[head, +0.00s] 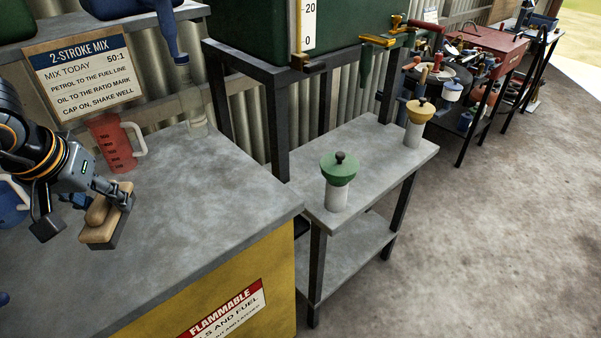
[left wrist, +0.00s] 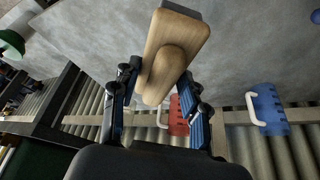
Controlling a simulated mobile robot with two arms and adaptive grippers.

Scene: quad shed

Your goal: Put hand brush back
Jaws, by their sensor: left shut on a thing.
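The hand brush (head: 108,226) has a pale wooden body with a raised grip and a dark grey bristle block below. My left gripper (head: 92,205) is shut on the brush and holds it over the grey bench top at the left of the head view. In the left wrist view the brush's wooden body (left wrist: 172,55) sits between the fingers of my left gripper (left wrist: 160,88). I cannot tell how far the bristles are from the bench. My right gripper is in neither view.
A red jug (head: 113,145) stands behind the brush. A blue jug (left wrist: 270,110) is on the same grey bench (head: 215,205). The bench's right half is clear.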

